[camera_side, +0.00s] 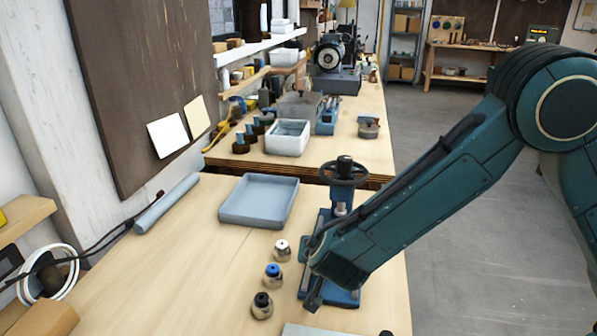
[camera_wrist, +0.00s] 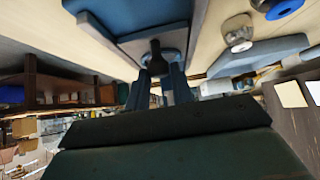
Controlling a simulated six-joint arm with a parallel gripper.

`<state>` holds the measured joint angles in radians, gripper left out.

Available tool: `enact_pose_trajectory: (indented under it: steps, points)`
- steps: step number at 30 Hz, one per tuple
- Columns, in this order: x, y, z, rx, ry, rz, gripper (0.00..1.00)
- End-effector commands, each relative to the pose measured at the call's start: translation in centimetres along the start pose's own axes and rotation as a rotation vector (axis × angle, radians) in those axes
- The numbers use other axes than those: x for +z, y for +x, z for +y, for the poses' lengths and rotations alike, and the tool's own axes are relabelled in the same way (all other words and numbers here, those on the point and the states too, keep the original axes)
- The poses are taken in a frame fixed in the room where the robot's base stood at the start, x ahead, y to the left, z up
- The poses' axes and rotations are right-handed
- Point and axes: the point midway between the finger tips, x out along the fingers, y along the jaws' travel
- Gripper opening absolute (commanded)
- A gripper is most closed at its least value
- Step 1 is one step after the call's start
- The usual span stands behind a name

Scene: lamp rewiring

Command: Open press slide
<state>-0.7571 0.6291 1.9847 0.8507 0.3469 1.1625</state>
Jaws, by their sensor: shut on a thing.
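The blue press (camera_side: 343,297) stands near the right edge of the bench, with a black handwheel (camera_side: 343,173) on top. My forearm hides much of its middle. My gripper (camera_side: 313,297) is low at the press's left front side. In the wrist view, my gripper (camera_wrist: 160,88) has its two fingers closed on a dark knob (camera_wrist: 155,58). The knob sits against a grey plate (camera_wrist: 125,42) under the press's blue body (camera_wrist: 130,12). The plate looks like the press slide, but how far it is out cannot be told.
Three small metal sockets with a white (camera_side: 282,250), a blue (camera_side: 273,275) and a black top (camera_side: 262,305) stand left of the press. A shallow grey tray (camera_side: 228,212) lies behind them. The bench's left middle is clear. A grey plate edge (camera_side: 310,330) shows at the front.

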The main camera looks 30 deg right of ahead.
Motion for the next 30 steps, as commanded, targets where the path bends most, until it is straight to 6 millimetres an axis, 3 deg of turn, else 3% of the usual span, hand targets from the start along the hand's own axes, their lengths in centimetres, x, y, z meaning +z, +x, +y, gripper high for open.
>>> enact_pose_trajectory:
  steps: [9,19,20,23,30]
  points:
    - [3.1,-3.0,-0.1,-0.006,-0.003,-0.002,0.0]
    - [3.2,-3.2,0.0,-0.003,-0.001,-0.002,0.0]
    - [3.2,-3.1,0.0,-0.003,-0.001,-0.002,0.25]
    - [3.2,-3.1,0.0,-0.003,-0.001,-0.002,0.45]
    - [3.2,-3.1,0.0,-0.002,0.0,-0.001,0.45]
